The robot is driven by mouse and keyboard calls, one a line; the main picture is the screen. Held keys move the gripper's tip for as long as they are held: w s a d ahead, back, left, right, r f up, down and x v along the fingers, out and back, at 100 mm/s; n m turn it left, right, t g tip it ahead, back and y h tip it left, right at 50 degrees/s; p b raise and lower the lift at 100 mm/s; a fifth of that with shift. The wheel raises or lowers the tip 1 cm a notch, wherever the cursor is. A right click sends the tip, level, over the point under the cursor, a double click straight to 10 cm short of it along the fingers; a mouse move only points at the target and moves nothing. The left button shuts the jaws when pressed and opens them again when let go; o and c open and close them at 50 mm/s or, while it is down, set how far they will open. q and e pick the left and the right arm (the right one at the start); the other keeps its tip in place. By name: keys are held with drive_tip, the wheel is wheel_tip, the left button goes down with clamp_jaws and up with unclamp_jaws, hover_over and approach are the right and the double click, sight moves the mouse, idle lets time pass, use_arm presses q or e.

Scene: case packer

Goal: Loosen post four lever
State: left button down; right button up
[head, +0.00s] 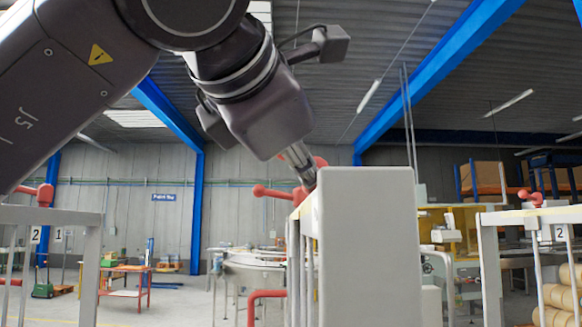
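A red lever (272,192) with a rounded knob sits on top of the middle frame, just behind a grey box-shaped block. A second red part (320,162) shows just above the block; I cannot tell whether it belongs to the same lever. My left gripper (307,180) points down and to the right, its fingertips beside these red parts. The block partly covers that spot, so contact and finger opening are unclear. No number four label is visible. My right gripper is not in view.
The tall grey block (368,245) stands close in front. Another red lever (45,195) tops the left frame, labelled 2 and 1. One more red lever (531,198) tops the right frame, labelled 2. Open floor and a red table (125,268) lie behind on the left.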

use_arm(q)
drive_tip(key=shift+s+d+n+y, duration=0.1)
drive_tip(key=shift+d+n+y, duration=0.1)
drive_tip(key=shift+n+y, duration=0.15)
drive_tip(key=shift+y, duration=0.35)
drive_tip(key=c, duration=1.9)
unclamp_jaws()
drive_tip(key=shift+d, duration=0.1)
drive_tip(key=shift+c, duration=0.2)
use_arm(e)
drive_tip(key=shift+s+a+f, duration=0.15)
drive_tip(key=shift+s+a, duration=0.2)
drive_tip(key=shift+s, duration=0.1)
use_arm(q)
drive_tip(key=shift+s, duration=0.15)
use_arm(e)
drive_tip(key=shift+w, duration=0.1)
use_arm(q)
drive_tip(key=shift+s+r, duration=0.1)
drive_tip(key=shift+s, duration=0.15)
drive_tip(key=v, duration=1.1)
drive_tip(key=shift+s, duration=0.2)
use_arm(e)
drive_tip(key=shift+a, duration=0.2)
